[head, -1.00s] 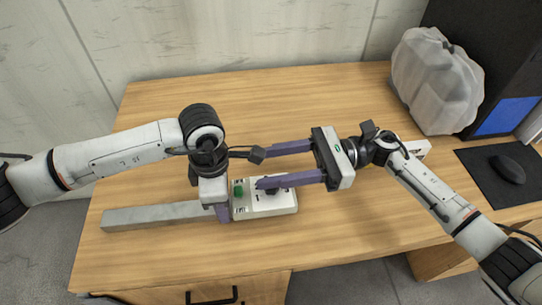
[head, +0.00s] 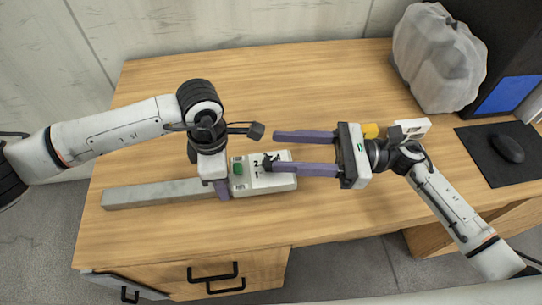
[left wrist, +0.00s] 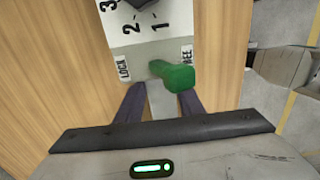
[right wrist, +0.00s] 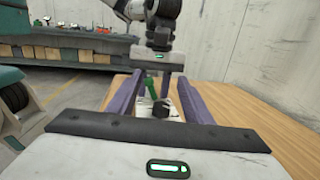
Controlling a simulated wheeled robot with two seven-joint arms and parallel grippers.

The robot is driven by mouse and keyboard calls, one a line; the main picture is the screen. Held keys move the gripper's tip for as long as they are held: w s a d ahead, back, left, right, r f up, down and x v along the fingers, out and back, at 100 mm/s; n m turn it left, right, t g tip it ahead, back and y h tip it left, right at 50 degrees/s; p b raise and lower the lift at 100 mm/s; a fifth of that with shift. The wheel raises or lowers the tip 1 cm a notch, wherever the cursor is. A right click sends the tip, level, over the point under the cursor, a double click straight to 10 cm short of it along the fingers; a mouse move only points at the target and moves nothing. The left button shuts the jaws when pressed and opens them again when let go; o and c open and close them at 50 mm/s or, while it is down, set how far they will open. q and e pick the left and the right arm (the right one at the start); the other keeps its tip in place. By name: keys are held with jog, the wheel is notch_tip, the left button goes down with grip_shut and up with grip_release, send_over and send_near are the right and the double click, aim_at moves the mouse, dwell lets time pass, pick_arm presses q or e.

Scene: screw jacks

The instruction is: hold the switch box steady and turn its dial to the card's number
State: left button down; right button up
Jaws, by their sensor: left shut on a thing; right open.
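The switch box (head: 285,184) is pale grey, with a green lever (head: 238,168) and a black dial (head: 270,160). The left wrist view shows "1", "2", "3", "LOCK" and "FREE" printed on it, with the green lever (left wrist: 178,75) nearer "FREE". My left gripper (left wrist: 158,104) is shut on the box's narrow grey end part, beside the lever. My right gripper (head: 272,151) is open and empty, its fingers reaching from the right; the lower finger overlaps the dial in the head view. The right wrist view shows the dial (right wrist: 160,109) between its fingers. A white card-like piece (head: 413,129) is unreadable.
A long grey bar (head: 150,194) extends left from the box on the wooden desk (head: 190,245). A grey bag (head: 438,58), a dark mat (head: 495,160) and a mouse (head: 507,149) are at right.

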aim_at(271, 161)
jog(key=s+d+f+m+t, duration=0.1)
jog(key=d+f, duration=0.1)
jog(key=s+d+f+m+t+h, duration=0.1)
jog(key=d+t, duration=0.1)
jog(key=d, duration=0.1)
jog(key=s+d+f+m+t+h, duration=0.1)
jog(key=d+f+t, duration=0.1)
jog(key=shift+d+f, duration=0.2)
jog(key=shift+f, duration=0.1)
jog(key=x, duration=1.1)
jog(key=shift+w+a, duration=0.3)
jog(key=c, duration=1.1)
jog(key=shift+o, duration=0.2)
jog(key=n+g+y, duration=0.1)
jog(key=n+g, duration=0.2)
jog(key=g, duration=0.2)
jog(key=shift+n+g, duration=1.3)
jog(key=shift+g, duration=0.9)
